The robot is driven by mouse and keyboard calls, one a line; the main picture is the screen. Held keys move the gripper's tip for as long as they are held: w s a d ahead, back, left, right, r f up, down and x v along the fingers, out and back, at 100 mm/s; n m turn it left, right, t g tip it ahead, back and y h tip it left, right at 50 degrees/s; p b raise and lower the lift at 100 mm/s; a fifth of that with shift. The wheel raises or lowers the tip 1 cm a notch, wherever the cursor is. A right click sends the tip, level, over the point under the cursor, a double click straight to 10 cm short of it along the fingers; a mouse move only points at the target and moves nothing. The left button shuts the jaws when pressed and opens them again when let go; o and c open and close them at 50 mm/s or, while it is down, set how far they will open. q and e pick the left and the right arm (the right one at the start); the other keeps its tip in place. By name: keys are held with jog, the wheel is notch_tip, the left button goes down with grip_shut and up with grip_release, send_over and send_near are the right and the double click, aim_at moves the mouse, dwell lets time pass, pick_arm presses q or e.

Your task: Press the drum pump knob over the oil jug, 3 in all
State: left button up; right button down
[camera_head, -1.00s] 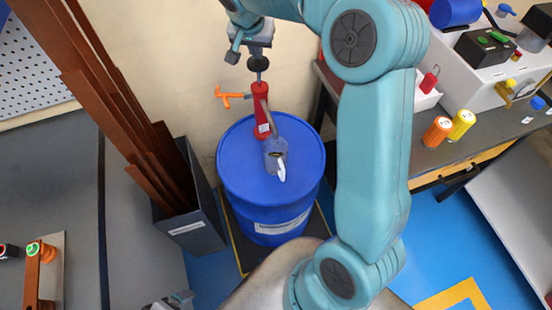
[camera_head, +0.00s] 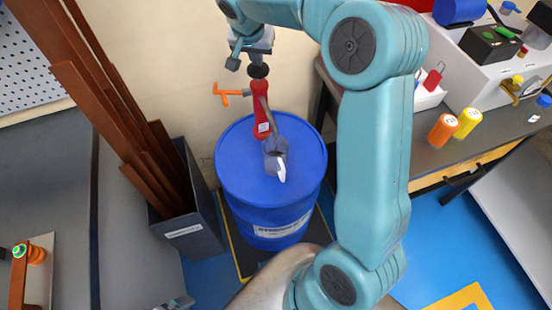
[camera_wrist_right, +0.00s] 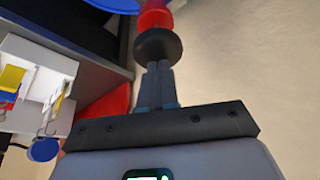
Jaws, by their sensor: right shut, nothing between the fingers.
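The drum pump (camera_head: 261,103) has a red body, an orange side handle and a grey spout, and stands on a blue drum (camera_head: 235,165). Its black knob (camera_head: 258,71) sits close above the red body, with almost no rod showing. My right gripper (camera_head: 257,60) is shut and empty, its fingertips at the knob from above. In the right wrist view the shut fingers (camera_wrist_right: 157,82) meet the black knob (camera_wrist_right: 158,47). The clear oil jug (camera_head: 275,149) with a white handle stands on the drum under the spout. Part of my left gripper (camera_head: 176,303) shows at the bottom edge; its jaws are unclear.
A dark bin (camera_head: 190,225) with tall copper-brown bars stands left of the drum. A grey bench (camera_head: 440,135) at right carries orange and yellow cylinders (camera_head: 455,125) and a white machine (camera_head: 480,85). My right arm passes between drum and bench.

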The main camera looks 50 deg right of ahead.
jog(key=shift+f+b, duration=0.5)
jog(key=shift+f, duration=0.3)
jog(key=shift+s, duration=0.1)
jog(key=shift+r+p, duration=0.75)
jog(key=shift+r, duration=0.3)
jog(key=shift+r+p, duration=1.65)
jog(key=shift+r, duration=0.7)
notch_tip(320, 180, up, 6)
jog(key=p, duration=0.4)
